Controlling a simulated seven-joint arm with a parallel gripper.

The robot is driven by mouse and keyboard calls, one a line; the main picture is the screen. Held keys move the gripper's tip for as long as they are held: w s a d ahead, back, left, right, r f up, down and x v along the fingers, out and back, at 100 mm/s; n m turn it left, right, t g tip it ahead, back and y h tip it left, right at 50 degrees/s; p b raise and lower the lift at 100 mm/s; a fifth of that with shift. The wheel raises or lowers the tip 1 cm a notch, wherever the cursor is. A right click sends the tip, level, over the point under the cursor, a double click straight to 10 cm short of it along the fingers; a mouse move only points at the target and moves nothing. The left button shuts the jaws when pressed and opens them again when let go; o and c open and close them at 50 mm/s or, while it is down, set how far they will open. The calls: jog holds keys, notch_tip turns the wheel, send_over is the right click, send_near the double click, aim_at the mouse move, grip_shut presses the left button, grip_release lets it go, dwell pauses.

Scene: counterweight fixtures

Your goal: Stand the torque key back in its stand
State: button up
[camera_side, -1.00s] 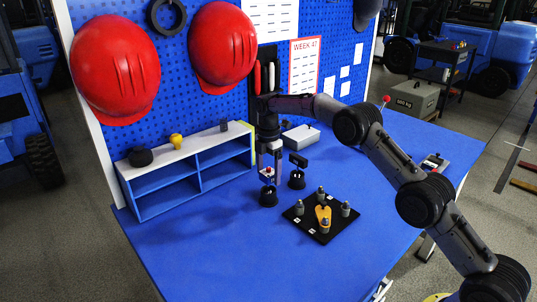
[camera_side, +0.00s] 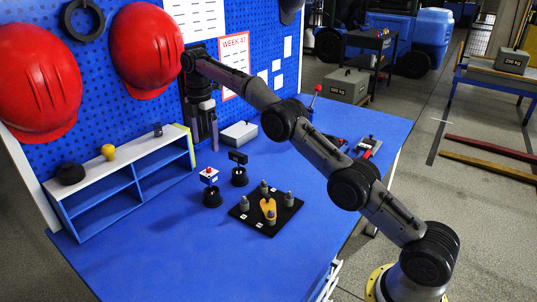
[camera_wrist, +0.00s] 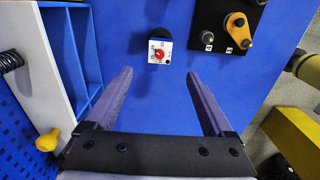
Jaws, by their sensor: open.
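What looks like the torque key, with a white dial face and red knob, is in the side view (camera_side: 209,175) and the wrist view (camera_wrist: 158,51).
A black plate (camera_side: 246,221) with several grey weights and an orange part (camera_side: 268,207) lies to the right. A blue and white shelf (camera_side: 120,165) stands left, a yellow knob (camera_side: 108,152) on top. A pegboard with red helmets is behind. The front tabletop is clear.

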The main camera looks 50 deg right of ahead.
jog(key=shift+r, duration=0.1)
jog(key=s+a+r+m+t, duration=0.3)
jog(key=s+r+m, duration=0.6)
jog(key=s+r, duration=0.8)
jog(key=s+f+m+t, duration=0.1)
jog(key=s+f+m, duration=0.2)
jog(key=s, duration=0.6)
jog(key=s+a+f+m, duration=0.1)
jog(key=s+f+m, duration=0.2)
jog(key=s, duration=0.6)
jog(key=s+f+m+t, duration=0.1)
jog(key=s+f+m, duration=0.2)
jog(key=s+f, duration=0.3)
jog(key=s, duration=0.4)
jog(key=shift+a+t, duration=0.25)
jog(key=shift+t, duration=0.05)
